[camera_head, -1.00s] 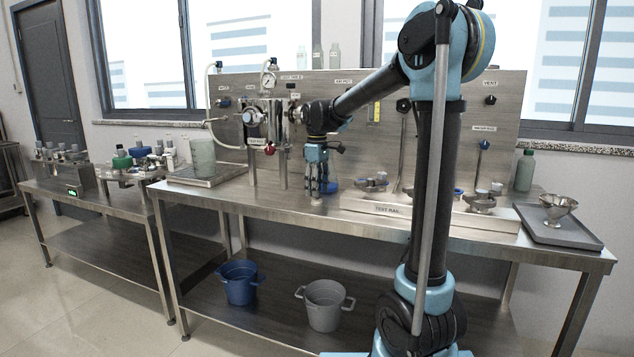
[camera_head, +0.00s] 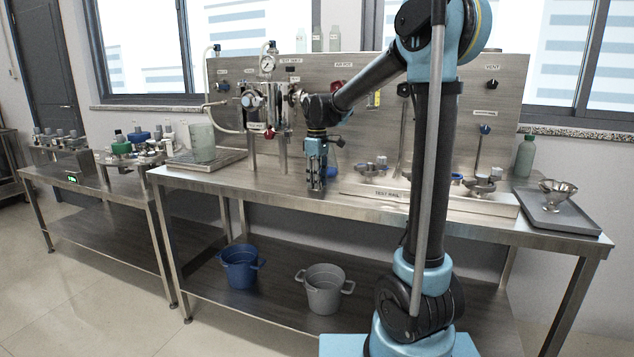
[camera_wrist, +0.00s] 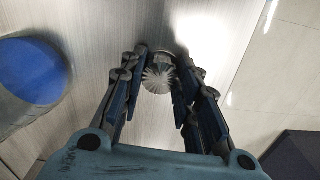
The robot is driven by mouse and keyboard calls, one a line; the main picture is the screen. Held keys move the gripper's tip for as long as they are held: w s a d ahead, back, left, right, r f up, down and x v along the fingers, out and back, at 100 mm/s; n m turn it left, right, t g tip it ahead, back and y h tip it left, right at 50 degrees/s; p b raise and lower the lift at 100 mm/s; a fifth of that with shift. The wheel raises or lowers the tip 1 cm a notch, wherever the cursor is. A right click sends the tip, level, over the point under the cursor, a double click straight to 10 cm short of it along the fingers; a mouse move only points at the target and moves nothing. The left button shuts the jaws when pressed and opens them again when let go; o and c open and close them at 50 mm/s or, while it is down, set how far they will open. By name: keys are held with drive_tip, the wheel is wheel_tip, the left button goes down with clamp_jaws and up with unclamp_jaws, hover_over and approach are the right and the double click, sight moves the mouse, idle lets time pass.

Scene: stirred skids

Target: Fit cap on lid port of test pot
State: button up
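A small pale-grey ribbed round piece, probably the cap (camera_wrist: 158,79), sits between my fingertips in the wrist view, low over the steel bench near its front edge. In the head view my gripper (camera_head: 316,190) points straight down at the bench and hides that piece. My gripper (camera_wrist: 160,68) looks open, one finger on each side of the piece; whether they touch it is unclear. A steel pot, probably the test pot (camera_head: 262,108), stands on legs left of and behind my gripper. Its lid port cannot be made out.
A round blue thing (camera_wrist: 28,82) lies left of my fingers in the wrist view. The steel bench (camera_head: 255,190) holds a test rail (camera_head: 375,192) with clamps to the right. A grey tray (camera_head: 570,222) with a metal funnel is at the far right.

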drive_tip(key=shift+r, duration=0.75)
idle(0.6)
drive_tip(key=shift+r, duration=1.85)
